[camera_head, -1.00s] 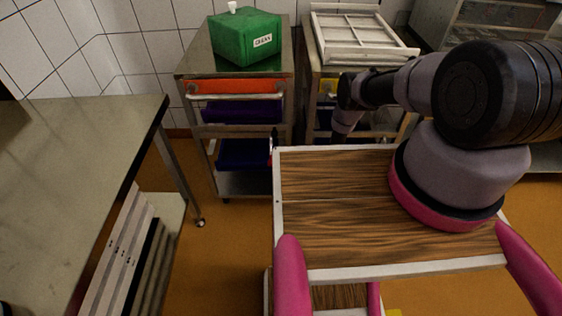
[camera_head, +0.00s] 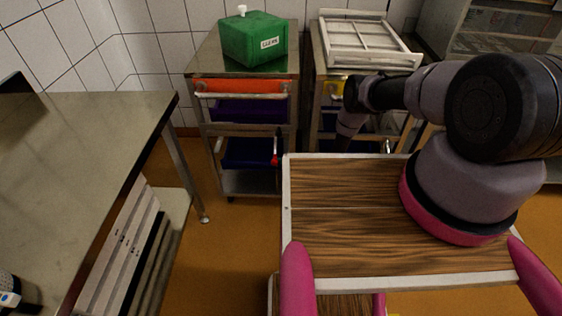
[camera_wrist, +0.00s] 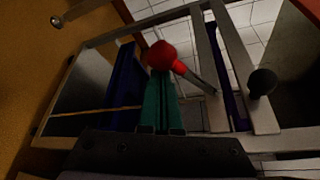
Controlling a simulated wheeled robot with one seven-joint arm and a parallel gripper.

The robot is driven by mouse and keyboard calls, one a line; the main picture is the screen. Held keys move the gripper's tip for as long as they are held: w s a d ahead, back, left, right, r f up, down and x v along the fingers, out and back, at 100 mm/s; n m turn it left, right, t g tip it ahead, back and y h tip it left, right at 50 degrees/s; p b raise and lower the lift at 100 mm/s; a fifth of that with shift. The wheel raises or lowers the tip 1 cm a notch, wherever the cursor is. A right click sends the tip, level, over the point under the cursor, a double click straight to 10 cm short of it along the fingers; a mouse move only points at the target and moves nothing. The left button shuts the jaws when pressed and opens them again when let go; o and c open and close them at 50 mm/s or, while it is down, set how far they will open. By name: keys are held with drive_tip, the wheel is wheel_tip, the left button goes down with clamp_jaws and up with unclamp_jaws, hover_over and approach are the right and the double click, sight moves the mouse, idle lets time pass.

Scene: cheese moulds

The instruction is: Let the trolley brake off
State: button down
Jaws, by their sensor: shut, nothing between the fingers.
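The trolley (camera_head: 195,73) with the green box (camera_head: 252,40) on top stands at the back, left of the picture's middle. A small red knob (camera_head: 275,160) shows at its right side. In the wrist view the red knob (camera_wrist: 160,55) sits on a thin metal rod beside the trolley frame. My gripper (camera_wrist: 163,78) shows there as two teal fingers held together, empty. Their tips are close by the knob; I cannot tell if they touch it. In the head view my gripper is hidden.
A black knob (camera_wrist: 262,82) sits on the frame in the wrist view. A second trolley (camera_head: 318,68) bearing a white frame (camera_head: 368,40) stands to the right. A metal table (camera_head: 85,140) fills the left. Orange floor (camera_head: 225,240) lies open between table and trolley.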

drive_tip(key=shift+s+r, duration=0.1)
drive_tip(key=shift+r, duration=0.15)
drive_tip(key=shift+r+m, duration=0.1)
drive_tip(key=shift+m, duration=0.2)
wheel_tip(320, 180, up, 10)
drive_tip(key=m+g+h, duration=0.1)
drive_tip(key=m+g, duration=0.3)
drive_tip(key=m, duration=0.1)
drive_tip(key=shift+s+m+g, duration=0.3)
drive_tip(key=shift+m, duration=0.1)
drive_tip(key=shift+a, duration=0.1)
idle(0.3)
